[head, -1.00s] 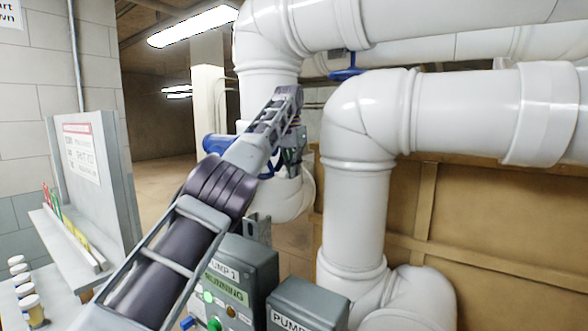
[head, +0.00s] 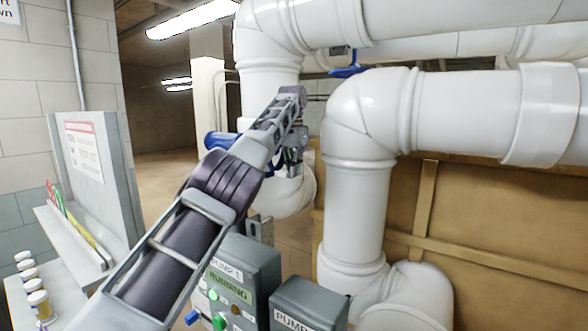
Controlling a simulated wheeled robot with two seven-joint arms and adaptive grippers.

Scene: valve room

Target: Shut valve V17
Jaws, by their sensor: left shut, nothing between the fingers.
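My left arm reaches up from the bottom left, and my left gripper (head: 292,163) hangs from its end, small and partly hidden by the arm. It is shut and empty, in front of a white vertical pipe. Beside it, partly behind my arm, is a blue valve part (head: 219,141) on that pipe. A second blue valve handwheel (head: 348,71) sits further right, under the upper pipe. I can read no V17 tag on either, so I cannot tell which is V17. Whether the gripper touches the blue part is hidden. My right gripper is not in view.
A grey pump control box (head: 252,262) reading PUMP 1 RUNNING stands below my arm, with a second box (head: 308,306) beside it. Large white pipes (head: 357,215) fill the right. A shelf with a sign board (head: 86,151) and several small jars (head: 38,302) is at left.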

